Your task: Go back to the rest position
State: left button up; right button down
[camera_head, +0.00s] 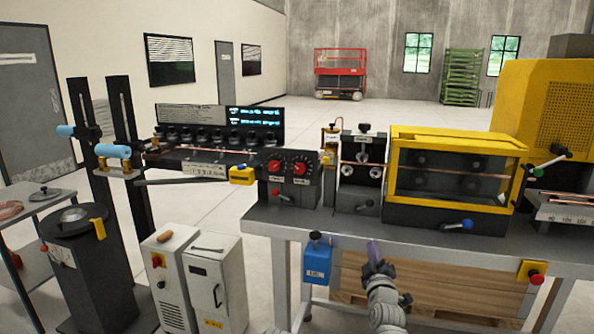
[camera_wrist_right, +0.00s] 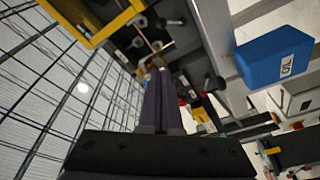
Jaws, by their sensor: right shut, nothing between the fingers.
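My right gripper (camera_head: 374,252) is in front of the workbench's front edge, below the tabletop, with its arm rising from the bottom of the head view. In the right wrist view its fingers (camera_wrist_right: 160,90) are together with nothing between them. A copper tube (camera_head: 372,164) runs along the machines on the bench, well above and behind the gripper. My left gripper does not show in the head view.
The grey workbench (camera_head: 300,222) carries a yellow-framed guard box (camera_head: 455,140) and a panel with red knobs (camera_head: 288,170). A blue box (camera_head: 317,262) hangs at its front; it also shows in the right wrist view (camera_wrist_right: 275,57). White cabinets (camera_head: 213,285) stand left of the bench.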

jog(key=s+a+f+m+g+y+p, duration=0.1)
jog(key=s+a+f+g+y+p, duration=0.1)
jog(key=s+a+f+g, duration=0.4)
jog(key=s+a+f+g+y+p, duration=0.2)
jog(key=a+f+g, duration=0.2)
jog(key=a+f, duration=0.35)
jog(key=s+f+m+g+h+p, duration=0.1)
jog(key=s+g, duration=0.3)
jog(key=s, duration=0.6)
jog(key=s+a+f+m+g+h+p, duration=0.1)
jog(key=s+f+m+g+h+p, duration=0.1)
jog(key=s, duration=0.8)
jog(key=m+g+h, duration=0.1)
jog(key=m+g, duration=0.1)
jog(key=g, duration=0.1)
jog(key=shift+f+g, duration=0.25)
jog(key=shift+g, duration=0.05)
